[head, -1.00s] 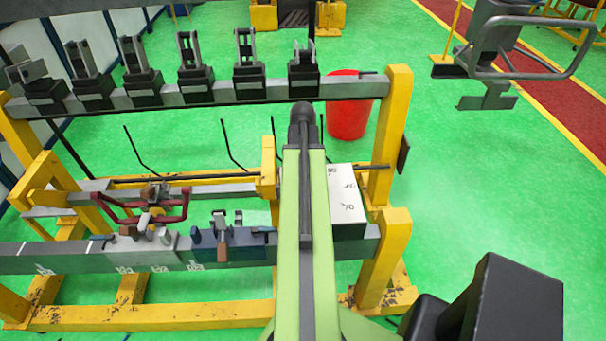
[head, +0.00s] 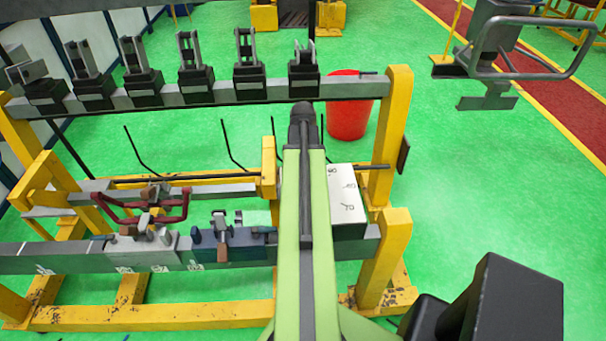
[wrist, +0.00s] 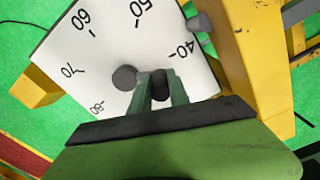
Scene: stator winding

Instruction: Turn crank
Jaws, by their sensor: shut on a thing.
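In the wrist view, a white dial face (wrist: 105,50) carries black numbers from 40 to 80. A grey round hub (wrist: 124,78) sits on it. The crank's dark knob (wrist: 158,85) is just right of the hub, between the green fingers of my gripper (wrist: 159,82), which is shut on it. The link between hub and knob is mostly hidden by the fingers. In the head view, the white box with the dial (head: 346,195) sits at the right end of the bench, partly behind my green arm. My gripper is hidden there.
Yellow posts (head: 390,130) and a grey rail with several black clamps (head: 195,85) stand behind the dial box. A red bucket (head: 347,105) is on the green floor behind. Left of my arm are a blue vise (head: 235,240) and red handles (head: 140,205).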

